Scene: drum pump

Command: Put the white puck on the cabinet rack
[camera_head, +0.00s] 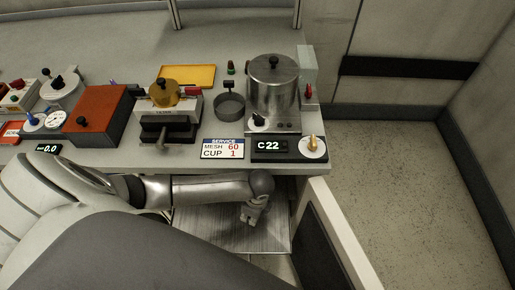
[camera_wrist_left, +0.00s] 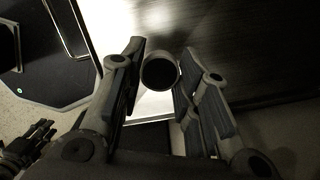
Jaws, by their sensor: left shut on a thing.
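My left gripper (camera_head: 252,216) is low in front of the bench, below its front edge, over a grey wood-like surface (camera_head: 215,230). In the left wrist view, the fingers of my left gripper (camera_wrist_left: 160,85) stand on both sides of a round thing (camera_wrist_left: 159,73) with a dark face and a lighter rim. They are shut on it; I cannot tell whether it is the white puck. No clearly white puck shows, and no rack can be made out. What seems to be my right gripper (camera_wrist_left: 32,142) shows dark at the lower left of the wrist view; its opening is unclear.
A white-edged panel with a dark face (camera_head: 335,225) stands right of my left gripper. The bench (camera_head: 120,157) above carries a steel pot (camera_head: 272,85), a dark cup (camera_head: 229,106), a yellow tray (camera_head: 188,75) and a red-topped box (camera_head: 98,110). The floor (camera_head: 420,160) at right is clear.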

